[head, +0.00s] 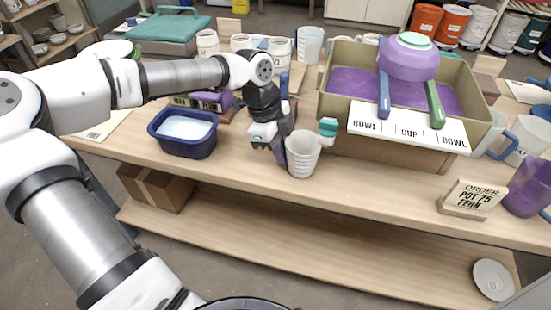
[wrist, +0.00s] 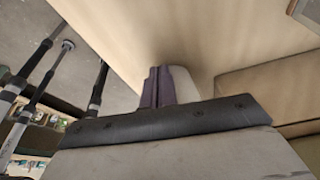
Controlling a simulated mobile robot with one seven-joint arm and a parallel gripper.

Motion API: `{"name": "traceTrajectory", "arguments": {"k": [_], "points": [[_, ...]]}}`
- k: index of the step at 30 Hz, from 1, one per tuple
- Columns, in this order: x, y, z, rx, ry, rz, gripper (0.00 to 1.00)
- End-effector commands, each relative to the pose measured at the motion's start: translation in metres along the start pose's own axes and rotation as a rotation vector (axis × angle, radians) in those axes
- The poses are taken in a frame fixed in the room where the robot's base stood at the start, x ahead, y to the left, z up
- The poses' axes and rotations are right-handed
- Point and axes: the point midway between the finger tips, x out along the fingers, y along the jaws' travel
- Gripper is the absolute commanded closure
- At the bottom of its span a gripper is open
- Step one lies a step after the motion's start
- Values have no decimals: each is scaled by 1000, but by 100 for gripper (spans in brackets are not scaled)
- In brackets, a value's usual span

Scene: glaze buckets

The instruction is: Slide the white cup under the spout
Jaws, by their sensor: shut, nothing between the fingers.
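The white cup (head: 302,157) stands upright near the front edge of the wooden table, in front of the left end of the tan box. A teal spout (head: 328,127) sticks out by the box's front left corner, at the cup's upper right rim. My gripper (head: 281,158) points down close against the cup's left side, shut and empty; I cannot tell if it touches. In the wrist view the shut dark fingers (wrist: 157,88) show beside a pale rounded piece, probably the cup (wrist: 187,84). Most of the cup is hidden there.
The tan box (head: 340,140) holds purple glaze, with a purple bowl (head: 408,58) above it and a label strip (head: 412,128) on its front rim. A navy tub (head: 185,135) stands left. An order sign (head: 473,198) stands right. The table front between cup and sign is clear.

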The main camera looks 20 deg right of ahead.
Motion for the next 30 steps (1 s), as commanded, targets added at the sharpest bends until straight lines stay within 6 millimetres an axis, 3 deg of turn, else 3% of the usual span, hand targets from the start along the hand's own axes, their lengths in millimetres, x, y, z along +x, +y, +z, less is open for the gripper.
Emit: {"name": "traceTrajectory", "arguments": {"k": [16, 23, 26, 30], "points": [[2, 0, -8, 0, 0, 0, 100], [-1, -2, 5, 0, 1, 0, 100], [-5, -5, 17, 3, 1, 0, 100], [-39, -6, 17, 6, -3, -3, 100]]}}
